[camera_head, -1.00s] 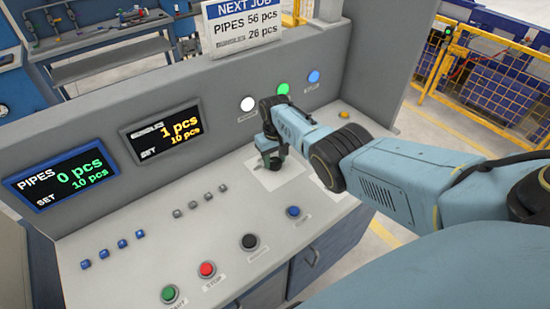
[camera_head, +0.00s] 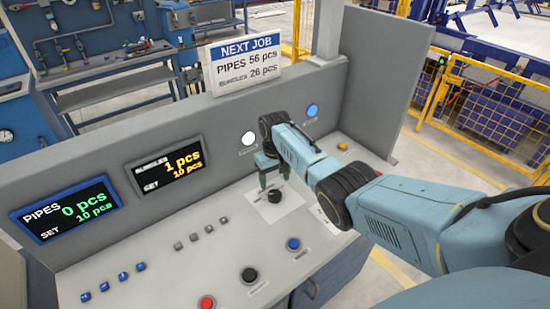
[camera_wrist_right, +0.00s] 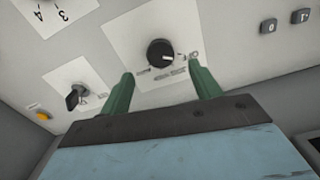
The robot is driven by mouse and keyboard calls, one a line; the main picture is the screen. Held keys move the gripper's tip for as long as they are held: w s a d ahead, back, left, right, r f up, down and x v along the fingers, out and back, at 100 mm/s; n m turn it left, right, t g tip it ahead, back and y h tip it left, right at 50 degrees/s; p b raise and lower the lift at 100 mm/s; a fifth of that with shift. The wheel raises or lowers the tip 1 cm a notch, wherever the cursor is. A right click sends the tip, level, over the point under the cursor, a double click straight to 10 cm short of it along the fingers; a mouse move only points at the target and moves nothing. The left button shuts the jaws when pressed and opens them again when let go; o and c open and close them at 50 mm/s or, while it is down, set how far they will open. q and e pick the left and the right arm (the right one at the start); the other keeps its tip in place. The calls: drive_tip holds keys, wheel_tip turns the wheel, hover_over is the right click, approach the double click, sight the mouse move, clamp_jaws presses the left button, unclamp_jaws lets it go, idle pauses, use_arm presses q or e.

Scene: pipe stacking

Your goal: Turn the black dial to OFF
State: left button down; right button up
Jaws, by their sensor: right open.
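The black dial (camera_head: 275,196) is a round knob on a white plate (camera_head: 291,206) on the sloped console. It also shows in the right wrist view (camera_wrist_right: 160,52). My right gripper (camera_head: 273,178) is just above and behind it in the head view, apart from it. In the wrist view the two green fingers (camera_wrist_right: 160,71) are open and empty, with the dial beyond and between their tips. Small labels beside the dial are too blurred to read, and I cannot tell its setting. My left gripper is out of view.
A second black rotary switch (camera_wrist_right: 75,97) and a yellow button (camera_wrist_right: 43,116) lie left in the wrist view. Black (camera_head: 249,275), blue (camera_head: 293,244) and red (camera_head: 206,303) buttons line the console front. The upright panel with displays (camera_head: 166,170) stands behind.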

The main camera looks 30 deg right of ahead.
sight(275, 194)
wheel_tip(275, 194, up, 7)
idle(0.3)
idle(0.4)
